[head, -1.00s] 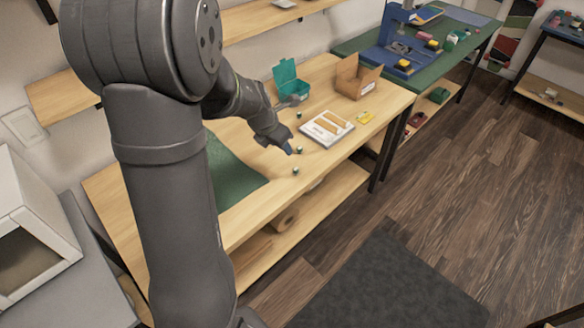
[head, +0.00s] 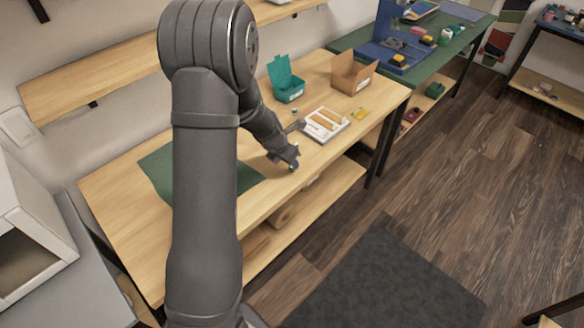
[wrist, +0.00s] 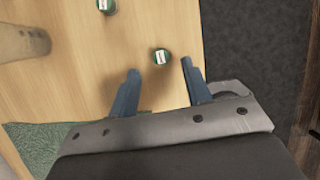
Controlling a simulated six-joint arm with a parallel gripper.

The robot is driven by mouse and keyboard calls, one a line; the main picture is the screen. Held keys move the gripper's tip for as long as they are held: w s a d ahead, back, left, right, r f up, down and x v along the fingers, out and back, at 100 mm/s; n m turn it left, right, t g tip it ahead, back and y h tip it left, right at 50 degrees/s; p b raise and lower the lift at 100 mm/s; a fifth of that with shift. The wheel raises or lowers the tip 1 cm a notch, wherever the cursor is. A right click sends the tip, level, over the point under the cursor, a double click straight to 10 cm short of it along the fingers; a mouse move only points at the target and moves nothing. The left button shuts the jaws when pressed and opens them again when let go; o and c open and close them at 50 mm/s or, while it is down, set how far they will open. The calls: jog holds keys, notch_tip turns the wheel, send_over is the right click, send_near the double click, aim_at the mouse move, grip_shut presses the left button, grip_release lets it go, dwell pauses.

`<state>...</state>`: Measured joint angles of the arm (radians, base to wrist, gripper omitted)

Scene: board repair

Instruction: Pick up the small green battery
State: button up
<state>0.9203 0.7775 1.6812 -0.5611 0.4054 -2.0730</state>
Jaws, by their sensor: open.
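In the wrist view a small green battery (wrist: 161,57) with a pale label on its end lies on the wooden table, just beyond the fingertips and between their lines. A second green battery (wrist: 106,5) shows at the top edge of that view. My gripper (wrist: 160,68) is open and empty, with its two blue fingers apart. In the head view my gripper (head: 292,164) is low over the table's front edge, and a battery (head: 292,169) shows partly at its tips. Another small green battery (head: 294,111) lies farther back, near the teal box.
An open teal box (head: 290,92) and an open cardboard box (head: 350,76) stand at the back. A green mat (head: 155,172) is on the left. The table's front edge is close to my gripper.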

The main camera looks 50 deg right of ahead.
jog(key=x, duration=0.4)
grip_shut()
jog(key=shift+r, duration=0.1)
